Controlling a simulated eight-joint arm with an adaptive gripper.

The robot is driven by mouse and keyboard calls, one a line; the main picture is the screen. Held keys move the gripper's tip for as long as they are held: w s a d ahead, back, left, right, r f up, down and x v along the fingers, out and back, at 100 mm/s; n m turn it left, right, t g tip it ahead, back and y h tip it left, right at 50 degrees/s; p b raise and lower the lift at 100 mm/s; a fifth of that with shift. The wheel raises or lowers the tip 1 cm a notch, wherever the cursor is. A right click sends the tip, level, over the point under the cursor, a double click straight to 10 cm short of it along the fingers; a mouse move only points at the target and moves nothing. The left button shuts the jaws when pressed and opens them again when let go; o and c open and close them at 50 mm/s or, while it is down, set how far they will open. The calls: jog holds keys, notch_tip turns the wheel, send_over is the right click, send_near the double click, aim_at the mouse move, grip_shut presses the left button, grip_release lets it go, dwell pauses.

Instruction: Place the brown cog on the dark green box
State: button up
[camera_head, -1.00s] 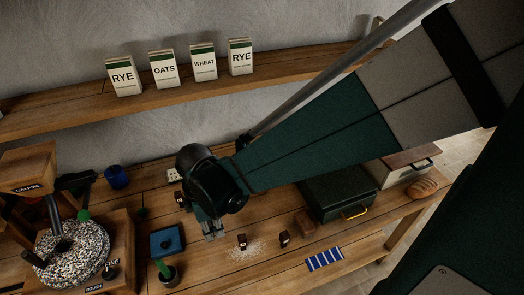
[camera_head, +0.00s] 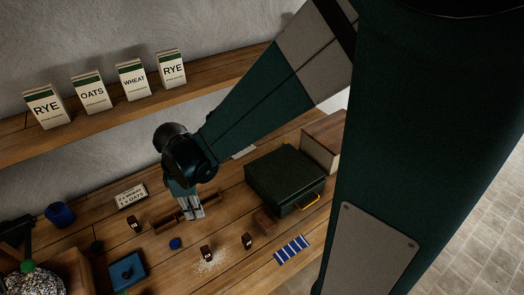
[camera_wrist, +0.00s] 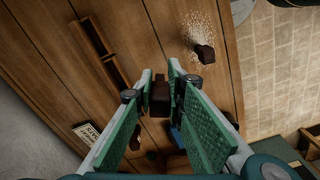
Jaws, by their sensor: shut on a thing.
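My gripper (camera_head: 195,212) is above the middle of the bench, pointing down. In the wrist view its fingers (camera_wrist: 160,82) are shut on a small dark brown piece (camera_wrist: 160,97), which I take for the brown cog. It looks blocky there, and no teeth can be made out. In the head view the fingers largely hide it. The dark green box (camera_head: 285,178) is closed, with a yellow handle, and stands on the bench to the right of my gripper, apart from it.
Small dark brown labelled blocks (camera_head: 207,253) stand in front, one amid spilled grain. A brown block (camera_head: 265,219) sits by the box's front left. A wooden rack (camera_head: 166,222), blue tray (camera_head: 127,271), striped cloth (camera_head: 291,249) and wooden-topped case (camera_head: 322,140) are nearby.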

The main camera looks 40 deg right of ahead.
jog(key=w+d+r+m+p, duration=0.1)
jog(key=d+m, duration=0.5)
jog(key=d, duration=1.3)
jog(key=w+d+r+m+p, duration=0.2)
jog(key=d+r+m, duration=0.4)
jog(key=d, duration=1.3)
jog(key=shift+d+r+m+p, duration=0.2)
jog(key=shift+d+m+p, duration=0.15)
jog(key=shift+m+p, duration=0.35)
jog(key=shift+f, duration=0.15)
send_over(279, 171)
jog(key=shift+d+f, duration=0.15)
jog(key=shift+f, duration=2.65)
jog(key=shift+f, duration=2.05)
jog(key=shift+f, duration=0.15)
